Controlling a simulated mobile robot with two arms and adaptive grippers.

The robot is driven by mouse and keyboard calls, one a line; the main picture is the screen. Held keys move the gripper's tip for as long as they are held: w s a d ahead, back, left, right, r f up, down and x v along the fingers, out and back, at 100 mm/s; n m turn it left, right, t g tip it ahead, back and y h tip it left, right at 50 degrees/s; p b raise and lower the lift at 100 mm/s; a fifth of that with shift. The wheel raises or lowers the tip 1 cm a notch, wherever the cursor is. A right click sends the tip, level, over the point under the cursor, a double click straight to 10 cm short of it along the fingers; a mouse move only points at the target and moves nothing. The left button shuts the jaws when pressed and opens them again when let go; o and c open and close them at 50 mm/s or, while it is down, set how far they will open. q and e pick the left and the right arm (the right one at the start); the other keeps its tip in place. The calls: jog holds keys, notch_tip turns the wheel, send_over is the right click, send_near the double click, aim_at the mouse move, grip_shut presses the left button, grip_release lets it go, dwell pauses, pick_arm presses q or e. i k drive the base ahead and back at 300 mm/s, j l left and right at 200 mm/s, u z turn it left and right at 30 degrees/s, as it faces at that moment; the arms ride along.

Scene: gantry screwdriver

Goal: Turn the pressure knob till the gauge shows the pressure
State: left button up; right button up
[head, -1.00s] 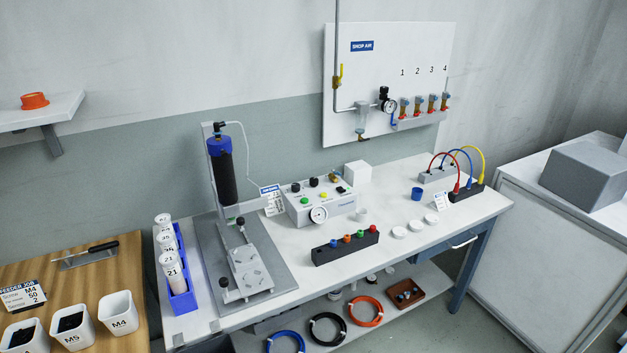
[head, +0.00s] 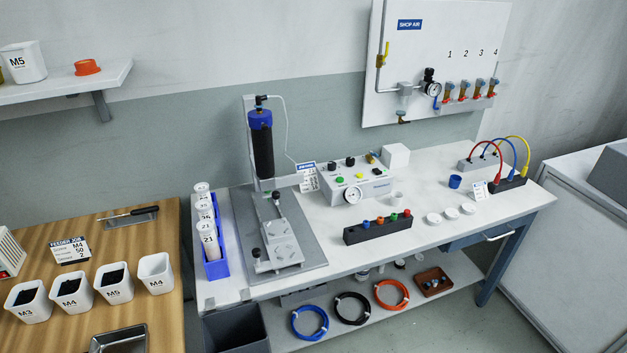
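A white control box (head: 372,190) sits on the white bench. It has a round gauge (head: 353,196) on its front and several black knobs and coloured buttons on top. The gauge's needle is too small to read. On the wall panel, a second round gauge (head: 433,90) sits beneath a black regulator knob (head: 430,74). Its reading is also too small to tell. I cannot tell from this view which knob belongs to the task. Neither of my grippers is in view.
A black and blue screwdriver (head: 262,145) stands upright over a grey fixture plate (head: 310,265). A black block with coloured plugs (head: 378,230) lies before the control box. A blue rack of bottles (head: 216,266) stands left. A wooden table (head: 160,240) holds several white bins.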

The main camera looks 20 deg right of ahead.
aim_at(350, 161)
jog(key=i+l, duration=0.25)
jog(key=l, duration=0.2)
jog(key=i+l, duration=0.2)
jog(key=l, duration=0.2)
jog(key=i+l, duration=0.25)
jog(key=l, duration=0.2)
jog(key=i+l, duration=0.25)
jog(key=l, duration=0.15)
jog(key=i+l, duration=0.2)
jog(key=l, duration=0.25)
jog(key=k+l+u, duration=0.1)
